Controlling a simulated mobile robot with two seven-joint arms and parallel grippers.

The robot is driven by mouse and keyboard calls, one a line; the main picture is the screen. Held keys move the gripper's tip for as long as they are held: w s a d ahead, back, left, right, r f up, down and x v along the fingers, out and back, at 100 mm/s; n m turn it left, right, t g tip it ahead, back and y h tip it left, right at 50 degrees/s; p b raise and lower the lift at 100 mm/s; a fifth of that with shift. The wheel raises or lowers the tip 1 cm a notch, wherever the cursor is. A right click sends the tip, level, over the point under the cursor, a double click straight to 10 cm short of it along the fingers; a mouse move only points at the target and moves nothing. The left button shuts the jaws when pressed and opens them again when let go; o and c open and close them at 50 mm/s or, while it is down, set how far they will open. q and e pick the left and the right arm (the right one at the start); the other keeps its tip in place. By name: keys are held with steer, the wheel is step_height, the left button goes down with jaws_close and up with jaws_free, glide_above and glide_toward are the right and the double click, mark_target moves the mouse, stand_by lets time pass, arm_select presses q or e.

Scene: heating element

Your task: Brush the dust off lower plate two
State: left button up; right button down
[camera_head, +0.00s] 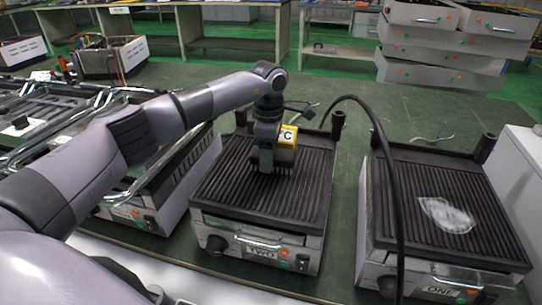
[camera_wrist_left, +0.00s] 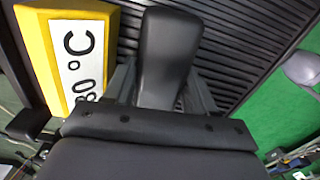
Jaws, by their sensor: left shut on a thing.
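Lower plate two (camera_head: 308,188) is the dark ribbed plate of the middle machine, whose front is labelled TWO (camera_head: 258,251). No white patch shows on its visible part; my arm and gripper hide some of it. My left gripper (camera_head: 264,160) is over the plate's upper middle, pointing down. In the left wrist view its fingers are shut on a dark, smooth handle-like thing (camera_wrist_left: 166,50). A yellow block with a white "80 °C" face (camera_wrist_left: 82,58) sits beside this thing; I cannot tell if they are joined. My right gripper is out of view.
Machine ONE (camera_head: 440,291) stands at the right with a whitish patch (camera_head: 446,215) on its ribbed plate. A black cable (camera_head: 385,150) arches between the machines. Another machine (camera_head: 150,205) stands close on the left. The green bench behind is mostly clear.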

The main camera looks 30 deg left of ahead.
mark_target(261, 177)
arm_select(q)
steer(key=shift+s+a+r, duration=0.1)
steer(key=shift+s+a, duration=0.05)
steer(key=shift+a, duration=0.3)
steer(key=shift+s+d+p, duration=0.25)
steer(key=shift+s+p, duration=0.55)
steer(key=shift+s, duration=0.15)
steer(key=shift+s+d+f+p, duration=0.1)
steer(key=shift+s+d+p, duration=0.1)
steer(key=shift+s, duration=0.25)
steer(key=shift+s+d+f+p, duration=0.1)
steer(key=shift+s+p, duration=0.05)
steer(key=shift+s, duration=0.25)
steer(key=shift+s+d+r+p, duration=0.1)
steer(key=shift+s+d+p, duration=0.1)
steer(key=shift+s+p, duration=0.6)
steer(key=shift+s+d+r+p, duration=0.1)
steer(key=shift+s+d+p, duration=0.15)
steer(key=shift+s, duration=0.6)
steer(key=shift+s+d+f+p, duration=0.15)
steer(key=shift+s+p, duration=0.1)
steer(key=shift+s, duration=0.6)
steer(key=shift+s+d+r+p, duration=0.15)
steer(key=shift+s+d+p, duration=0.1)
steer(key=shift+s, duration=0.6)
step_height(261, 177, up, 6)
steer(key=p, duration=0.3)
steer(key=shift+p, duration=0.35)
